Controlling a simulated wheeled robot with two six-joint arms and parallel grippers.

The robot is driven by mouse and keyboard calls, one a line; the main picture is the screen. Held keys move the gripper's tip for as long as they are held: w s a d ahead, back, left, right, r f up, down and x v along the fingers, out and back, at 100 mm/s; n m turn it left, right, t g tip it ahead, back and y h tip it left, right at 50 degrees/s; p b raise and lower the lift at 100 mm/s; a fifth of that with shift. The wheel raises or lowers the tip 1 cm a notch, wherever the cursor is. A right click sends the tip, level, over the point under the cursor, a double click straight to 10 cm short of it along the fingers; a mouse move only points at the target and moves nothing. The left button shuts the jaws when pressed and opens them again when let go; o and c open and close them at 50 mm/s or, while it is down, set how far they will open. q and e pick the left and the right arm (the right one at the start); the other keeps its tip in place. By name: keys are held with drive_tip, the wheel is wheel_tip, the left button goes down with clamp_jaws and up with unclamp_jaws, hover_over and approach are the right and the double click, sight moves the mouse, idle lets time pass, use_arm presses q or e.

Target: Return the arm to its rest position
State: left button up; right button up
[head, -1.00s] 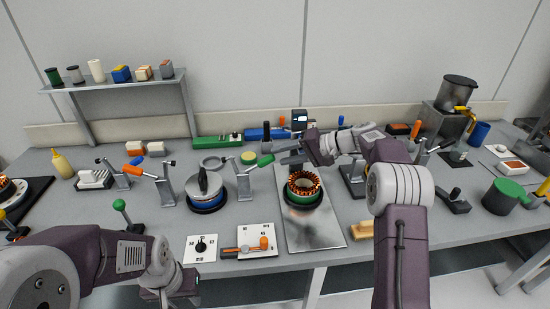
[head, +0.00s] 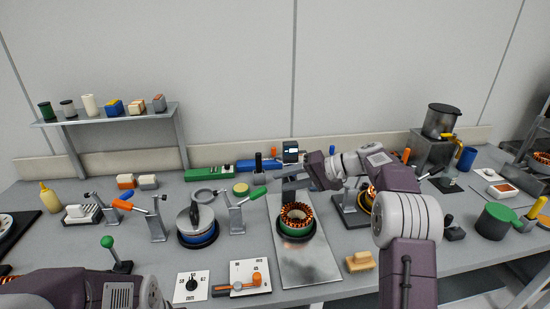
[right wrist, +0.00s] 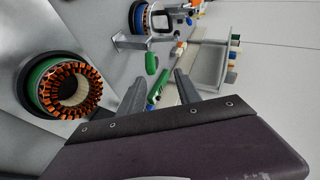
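My right arm reaches in from the right in the head view. Its gripper (head: 290,182) is above the bench, just behind the green stator housing (head: 297,222) with copper windings, which sits on a shiny metal plate (head: 310,268). In the right wrist view the two fingers of the right gripper (right wrist: 160,82) stand apart with nothing held between them. The stator housing (right wrist: 45,72) lies to their left there, clear of the fingers. Of my left arm only purple and white links show at the lower left edge of the head view; its gripper is out of view.
A blue-based unit (head: 197,230) and clamp stands with orange (head: 122,205) and green handles (head: 258,193) stand to the left. A dial card (head: 192,286) lies in front. A copper-wound part (head: 371,192) is partly behind my right arm. A tan block (head: 360,262) lies near the front edge.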

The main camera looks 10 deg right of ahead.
drive_tip(key=s+a+r+n+g+p, duration=0.1)
drive_tip(key=s+a+r+n+p, duration=0.1)
drive_tip(key=s+a+r, duration=0.35)
drive_tip(key=s+a+f+g+h+p, duration=0.2)
drive_tip(key=s+a+f+h, duration=0.1)
drive_tip(key=s+f, duration=0.3)
drive_tip(key=s+d+f+h, duration=0.4)
drive_tip(key=s+d+f, duration=0.2)
drive_tip(key=s, duration=0.3)
drive_tip(key=s+d+f+g+h+p, duration=0.1)
drive_tip(key=s+d+f+h, duration=0.3)
drive_tip(key=s+d+f, duration=0.3)
drive_tip(key=shift+s+f, duration=0.65)
drive_tip(key=shift+s, duration=0.7)
